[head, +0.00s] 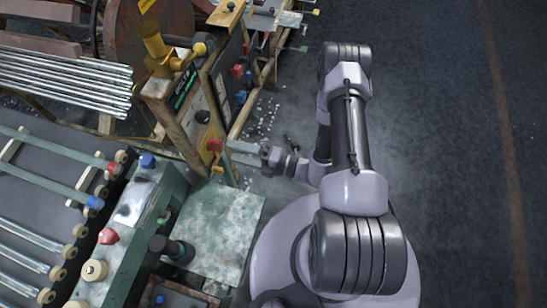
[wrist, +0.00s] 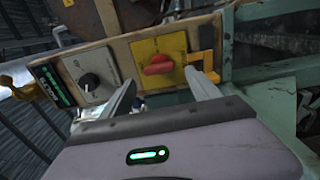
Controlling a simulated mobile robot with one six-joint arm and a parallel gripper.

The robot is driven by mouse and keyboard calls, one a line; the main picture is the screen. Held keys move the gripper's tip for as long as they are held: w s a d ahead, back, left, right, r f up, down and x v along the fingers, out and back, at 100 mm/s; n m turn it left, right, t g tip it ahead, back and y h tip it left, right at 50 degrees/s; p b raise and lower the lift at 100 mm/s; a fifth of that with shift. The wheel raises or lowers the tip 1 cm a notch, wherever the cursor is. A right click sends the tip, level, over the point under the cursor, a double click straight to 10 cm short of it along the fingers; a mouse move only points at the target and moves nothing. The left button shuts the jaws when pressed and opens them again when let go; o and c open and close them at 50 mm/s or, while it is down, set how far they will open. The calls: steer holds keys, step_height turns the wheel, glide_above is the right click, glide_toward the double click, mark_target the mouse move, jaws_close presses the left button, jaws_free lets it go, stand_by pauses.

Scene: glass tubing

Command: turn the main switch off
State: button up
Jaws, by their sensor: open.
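The main switch looks to be the red rotary knob (wrist: 158,65) on a yellow plate (wrist: 170,46) on the control panel. Its handle lies nearly level in the wrist view. In the head view the red knob (head: 214,145) is on the panel's side facing my arm. My gripper (wrist: 161,82) is open and empty, its two fingers pointing at the panel on either side of the knob, a little below it in the wrist view. In the head view my gripper (head: 238,152) is close to the knob; I cannot tell whether it touches.
A black knob (wrist: 89,82) on a grey plate and a green-lit display (wrist: 52,86) are left of the switch. A yellow-orange bracket (wrist: 207,66) is close on its right. A green table (head: 222,225) stands below the panel. Open floor (head: 440,110) lies to the right.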

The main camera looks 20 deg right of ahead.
steer(key=p+v, duration=0.1)
steer(key=v, duration=1.1)
steer(key=shift+s+d, duration=0.2)
steer(key=shift+s, duration=0.1)
steer(key=s+a+r+m+g+h+b, duration=0.1)
steer(key=r+m+h, duration=0.5)
steer(key=r+m, duration=1)
steer(key=s+a+r+m+g+h+b, duration=0.1)
steer(key=s+a+r+m+g+h, duration=0.3)
steer(key=r+m, duration=1.2)
steer(key=shift+s+m+h, duration=0.4)
steer(key=shift+s+h, duration=0.05)
steer(key=shift+h, duration=0.65)
